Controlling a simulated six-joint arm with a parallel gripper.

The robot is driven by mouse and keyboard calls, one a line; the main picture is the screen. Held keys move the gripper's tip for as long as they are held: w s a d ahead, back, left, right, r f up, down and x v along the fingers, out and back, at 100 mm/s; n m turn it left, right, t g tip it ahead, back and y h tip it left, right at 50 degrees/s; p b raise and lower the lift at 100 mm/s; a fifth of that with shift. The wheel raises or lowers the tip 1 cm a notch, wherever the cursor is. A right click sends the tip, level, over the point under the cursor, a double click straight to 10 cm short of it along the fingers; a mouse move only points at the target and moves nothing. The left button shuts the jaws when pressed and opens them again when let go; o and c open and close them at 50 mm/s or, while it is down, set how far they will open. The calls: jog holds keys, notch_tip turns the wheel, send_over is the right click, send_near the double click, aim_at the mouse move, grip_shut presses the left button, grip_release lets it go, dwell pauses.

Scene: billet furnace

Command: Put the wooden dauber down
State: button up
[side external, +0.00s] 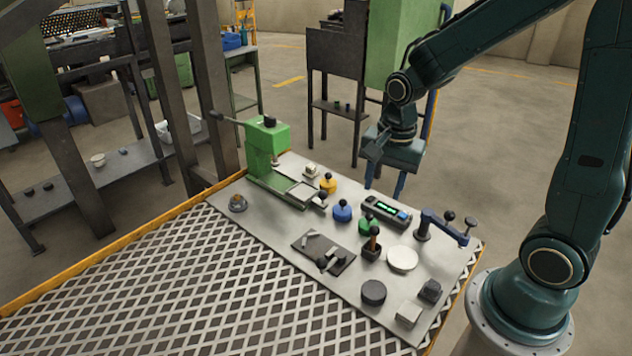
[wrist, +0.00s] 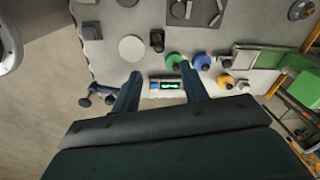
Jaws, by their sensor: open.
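The wooden dauber (side external: 374,234), with a brown handle and dark knob, stands upright in a small dark block (side external: 371,253) on the grey plate. In the wrist view the dauber (wrist: 157,38) is seen from above, so its lower end is hidden. My gripper (side external: 384,184) is open and empty, raised well above the plate. In the wrist view its two blue fingers (wrist: 159,72) are spread wide, with the digital readout box (wrist: 168,85) showing between them. The dauber lies beyond the fingertips, apart from them.
Blue (side external: 342,211) and yellow (side external: 328,183) knobbed pieces stand farther left, near a green machine (side external: 268,140). A black disc (side external: 373,292) lies in front.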

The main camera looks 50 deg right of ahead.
jog(key=s+a+r+n+t, duration=0.4)
jog(key=s+r+n, duration=0.9)
jog(key=r+n, duration=0.1)
jog(key=shift+a+n+t, duration=0.2)
jog(key=shift+n+t, duration=0.1)
jog(key=shift+n, duration=0.1)
